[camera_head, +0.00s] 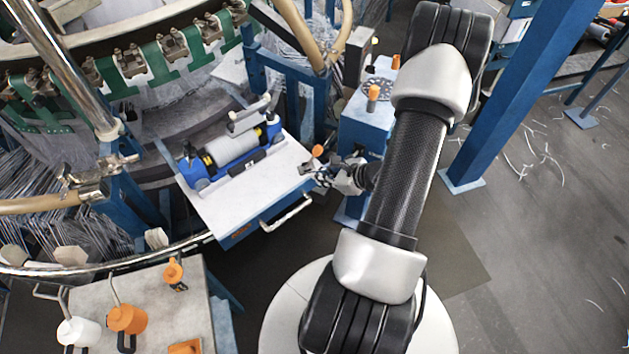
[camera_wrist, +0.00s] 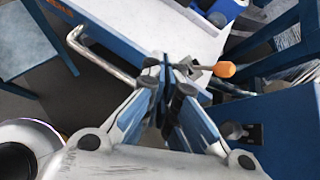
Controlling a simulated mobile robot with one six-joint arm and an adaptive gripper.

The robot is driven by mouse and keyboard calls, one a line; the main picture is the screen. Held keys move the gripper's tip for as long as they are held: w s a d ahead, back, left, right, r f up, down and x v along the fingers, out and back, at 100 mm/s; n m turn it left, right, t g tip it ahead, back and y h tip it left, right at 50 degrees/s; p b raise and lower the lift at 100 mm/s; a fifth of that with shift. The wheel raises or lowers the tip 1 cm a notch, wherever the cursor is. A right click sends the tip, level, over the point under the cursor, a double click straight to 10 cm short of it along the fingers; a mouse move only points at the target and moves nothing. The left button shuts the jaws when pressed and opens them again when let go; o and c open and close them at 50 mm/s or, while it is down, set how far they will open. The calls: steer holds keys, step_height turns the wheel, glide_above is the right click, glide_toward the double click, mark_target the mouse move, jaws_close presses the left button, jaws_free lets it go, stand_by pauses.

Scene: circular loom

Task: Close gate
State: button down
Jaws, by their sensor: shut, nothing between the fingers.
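What looks like the gate is a white-topped blue panel (camera_head: 234,205) that juts out from the round loom frame, with a grey metal handle (camera_head: 287,213) along its front edge. In the wrist view, its white top (camera_wrist: 165,30) and the bent handle (camera_wrist: 95,55) show beyond the fingers. An orange-knobbed lever (camera_head: 318,151) stands by the panel's right corner; the knob also shows in the wrist view (camera_wrist: 224,69). My gripper (camera_head: 308,171) is shut and empty beside that corner, just below the knob. Its fingertips (camera_wrist: 163,70) overlap the lever's shaft in the wrist view; I cannot tell whether they touch.
A blue roller unit (camera_head: 232,147) sits on the white top. A table (camera_head: 85,300) with oil cans is at lower left.

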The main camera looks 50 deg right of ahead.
steer(key=s+d+f+m+g+h, duration=0.1)
steer(key=s+d+f+m+h, duration=0.15)
steer(key=s+f+m, duration=0.4)
steer(key=n+b, duration=0.2)
steer(key=b, duration=0.1)
glide_toward(314, 187)
step_height(314, 187, down, 3)
steer(key=s, duration=0.1)
steer(key=shift+w+d+f+b, duration=0.1)
steer(key=shift+w+d+b, duration=0.1)
steer(key=shift+w, duration=0.85)
steer(key=shift+w+d+b, duration=0.15)
steer(key=shift+w, duration=0.9)
